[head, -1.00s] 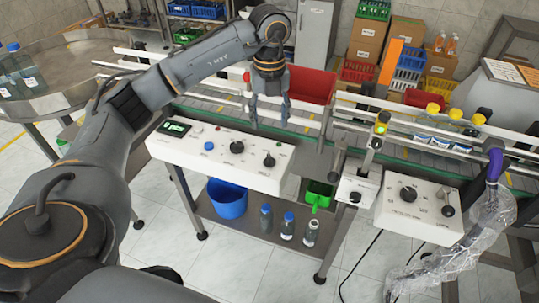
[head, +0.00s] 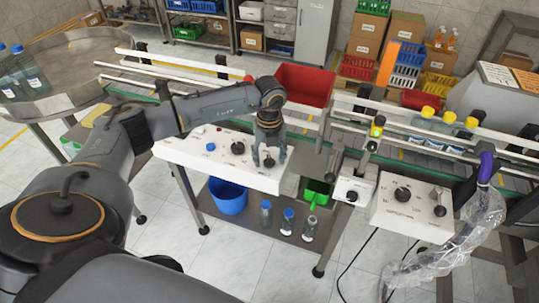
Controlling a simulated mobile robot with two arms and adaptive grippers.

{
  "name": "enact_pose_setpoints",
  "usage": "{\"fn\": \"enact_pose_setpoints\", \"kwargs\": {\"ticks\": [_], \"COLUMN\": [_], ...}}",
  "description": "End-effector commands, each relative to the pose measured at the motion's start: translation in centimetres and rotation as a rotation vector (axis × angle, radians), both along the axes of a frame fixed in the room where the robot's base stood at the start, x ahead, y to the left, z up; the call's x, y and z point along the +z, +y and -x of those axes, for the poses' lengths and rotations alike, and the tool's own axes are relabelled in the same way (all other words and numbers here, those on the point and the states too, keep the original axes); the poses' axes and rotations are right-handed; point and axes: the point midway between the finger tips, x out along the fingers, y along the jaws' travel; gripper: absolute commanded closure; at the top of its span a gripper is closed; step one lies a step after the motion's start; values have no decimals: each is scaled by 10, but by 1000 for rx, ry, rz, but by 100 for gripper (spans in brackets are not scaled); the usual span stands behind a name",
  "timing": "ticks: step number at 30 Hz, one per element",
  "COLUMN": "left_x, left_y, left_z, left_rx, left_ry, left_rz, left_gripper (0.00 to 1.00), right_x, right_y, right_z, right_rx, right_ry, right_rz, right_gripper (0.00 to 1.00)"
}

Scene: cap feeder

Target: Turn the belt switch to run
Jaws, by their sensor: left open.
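A white control panel (head: 180,154) stands in front of the conveyor, with a blue button (head: 210,147) and two black rotary knobs. The left knob (head: 238,148) is in plain view. The right knob (head: 269,162) is partly hidden by my left gripper (head: 269,160). The gripper points down with its fingers apart, one on each side of that knob. I cannot tell whether the fingers touch it. The labels are too small to read, so I cannot tell which knob is the belt switch. The right gripper is not in view.
A second white panel (head: 385,212) with knobs stands at the right, beside a small switch box (head: 346,190). A signal light (head: 377,127) stands above the box. A red bin (head: 304,84) is behind the gripper. Yellow-capped bottles (head: 427,113) stand on the conveyor.

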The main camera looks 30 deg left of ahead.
Motion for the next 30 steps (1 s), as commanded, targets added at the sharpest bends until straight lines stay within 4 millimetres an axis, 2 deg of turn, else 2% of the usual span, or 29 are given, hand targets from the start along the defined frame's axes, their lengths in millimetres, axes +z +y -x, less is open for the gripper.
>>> {"fn": "enact_pose_setpoints", "kwargs": {"ticks": [5,12,23,30], "left_x": [0,0,-2,-4], "left_y": [0,0,0,0], "left_z": [0,0,0,0], "left_rx": [0,0,-50,-201], "left_ry": [0,0,-1,-1], "left_rz": [0,0,1,0], "left_gripper": [47,96,98,98], "right_x": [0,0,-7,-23], "right_y": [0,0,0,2], "right_z": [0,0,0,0], "right_rx": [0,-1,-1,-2], "right_ry": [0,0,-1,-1], "right_rz": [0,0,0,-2], "right_gripper": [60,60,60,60]}}
